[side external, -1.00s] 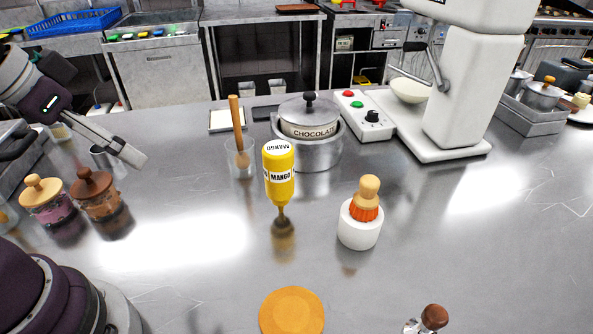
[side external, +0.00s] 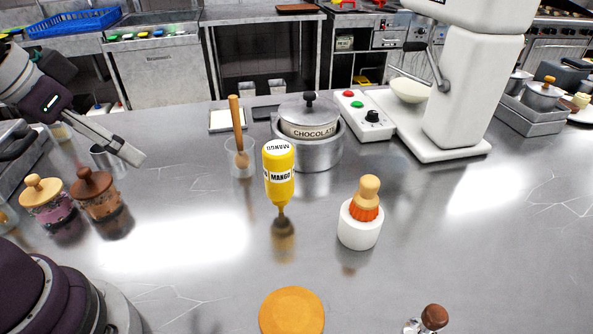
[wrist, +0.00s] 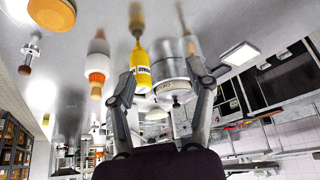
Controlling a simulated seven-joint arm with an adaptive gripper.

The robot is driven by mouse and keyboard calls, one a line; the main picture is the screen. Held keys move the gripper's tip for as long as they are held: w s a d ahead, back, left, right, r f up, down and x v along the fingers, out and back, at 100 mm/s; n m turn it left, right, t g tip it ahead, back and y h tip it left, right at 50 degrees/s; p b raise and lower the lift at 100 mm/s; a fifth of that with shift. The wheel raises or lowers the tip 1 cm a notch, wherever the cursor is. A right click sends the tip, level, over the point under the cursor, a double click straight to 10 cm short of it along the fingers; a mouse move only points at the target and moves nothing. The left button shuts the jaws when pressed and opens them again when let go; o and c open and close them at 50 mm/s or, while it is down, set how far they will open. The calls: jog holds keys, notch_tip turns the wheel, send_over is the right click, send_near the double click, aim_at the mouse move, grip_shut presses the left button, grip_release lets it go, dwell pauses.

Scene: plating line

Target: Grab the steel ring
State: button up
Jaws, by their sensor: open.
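A short shiny steel cylinder (side external: 102,159) stands at the left of the counter in the side view, partly hidden behind my gripper. It may be the steel ring, but I cannot tell whether it is an open ring or a cup. I see no clear steel ring in the wrist view. My gripper (side external: 138,160) hangs above the counter at the left, its fingers pointing down and right. In the wrist view my gripper (wrist: 166,88) is open, with its fingers apart and nothing held between them.
Two wooden-lidded jars (side external: 95,193) stand at the left. A yellow mango bottle (side external: 279,178), a clear cup (side external: 240,160) with a wooden tool and a chocolate pot (side external: 309,150) are mid-counter. A brush in a white holder (side external: 359,228) is right of them. The right front is mostly clear.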

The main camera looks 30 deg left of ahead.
jog(key=shift+c, duration=1)
jog(key=n+g+y, duration=0.2)
jog(key=n+y, duration=0.1)
jog(key=n, duration=0.5)
send_over(120, 160)
jog(key=s+d, duration=0.2)
notch_tip(120, 160, down, 10)
jog(key=f, duration=0.1)
jog(key=x, duration=0.6)
jog(key=s+x, duration=0.1)
jog(key=x, duration=0.2)
jog(key=shift+w+a+f, duration=0.1)
jog(key=shift+w+f, duration=0.1)
jog(key=shift+f, duration=0.3)
grip_shut()
